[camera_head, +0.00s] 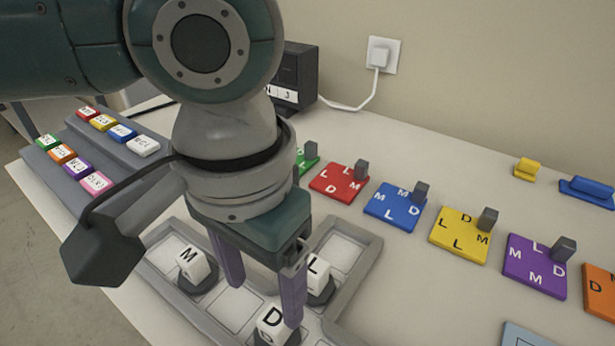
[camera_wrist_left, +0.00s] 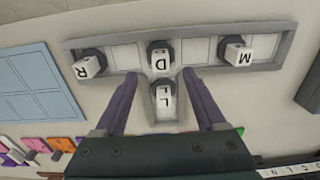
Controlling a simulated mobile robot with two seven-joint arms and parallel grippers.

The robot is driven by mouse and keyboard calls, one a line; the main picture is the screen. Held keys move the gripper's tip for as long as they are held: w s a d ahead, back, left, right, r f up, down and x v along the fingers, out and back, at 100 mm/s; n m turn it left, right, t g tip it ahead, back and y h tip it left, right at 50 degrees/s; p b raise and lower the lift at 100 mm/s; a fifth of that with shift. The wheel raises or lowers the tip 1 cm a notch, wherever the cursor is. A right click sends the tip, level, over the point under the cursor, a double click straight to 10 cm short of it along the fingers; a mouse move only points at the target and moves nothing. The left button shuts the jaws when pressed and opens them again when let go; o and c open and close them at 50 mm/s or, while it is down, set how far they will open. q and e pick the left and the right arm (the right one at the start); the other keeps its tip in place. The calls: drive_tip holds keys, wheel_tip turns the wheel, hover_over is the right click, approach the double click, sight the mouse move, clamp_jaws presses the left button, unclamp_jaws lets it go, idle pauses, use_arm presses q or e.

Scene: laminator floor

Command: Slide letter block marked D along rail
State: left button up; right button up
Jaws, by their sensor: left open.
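The white letter block D (camera_head: 272,322) stands on a dark round base in the grey rail tray (camera_head: 368,262), at the bottom of the head view. In the left wrist view the D block (camera_wrist_left: 160,62) is at the middle of the long rail, where the short branch meets it. Block L (camera_wrist_left: 166,97) stands in that branch. My left gripper (camera_head: 264,304) points down over the rail with its purple fingers apart and nothing held. In the wrist view its fingertips (camera_wrist_left: 160,74) flank the D and L area. One finger partly covers D and L in the head view. My right gripper is out of view.
Block M (camera_head: 190,262) and block R (camera_wrist_left: 88,66) stand at opposite ends of the long rail. Colored lettered plates with grey pegs, such as the red one (camera_head: 338,182), line the table. A stepped rack (camera_head: 60,170) of colored keys stands left. A dark box (camera_head: 298,75) stands behind.

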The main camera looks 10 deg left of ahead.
sight(270, 324)
use_arm(q)
wheel_tip(270, 324, down, 10)
drive_tip(key=shift+r+b, duration=0.1)
drive_tip(key=shift+b, duration=1.15)
clamp_jaws()
